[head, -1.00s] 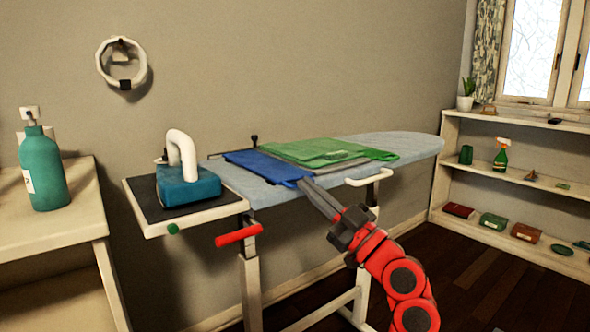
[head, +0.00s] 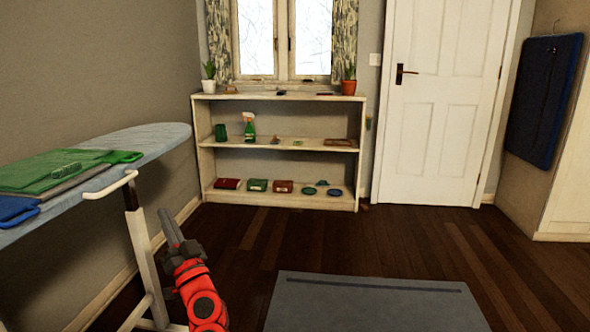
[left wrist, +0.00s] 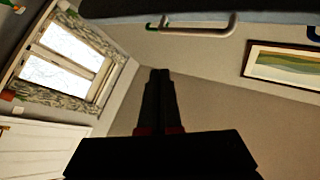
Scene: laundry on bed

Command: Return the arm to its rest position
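My left gripper (head: 170,225) is in front of the ironing board's right end in the head view, with its red arm below it. Its dark fingers point up and lie together, with nothing seen between them. They also show close together in the left wrist view (left wrist: 158,95). The gripper is apart from the board and touches nothing that I can see. My right gripper is in neither view.
The ironing board (head: 152,139) at the left carries a green folded item (head: 45,170) and a blue one (head: 15,209). A white shelf (head: 280,97) stands at the back. A grey flat-topped object (head: 370,305) is at the front. The dark floor (head: 420,235) between them is clear.

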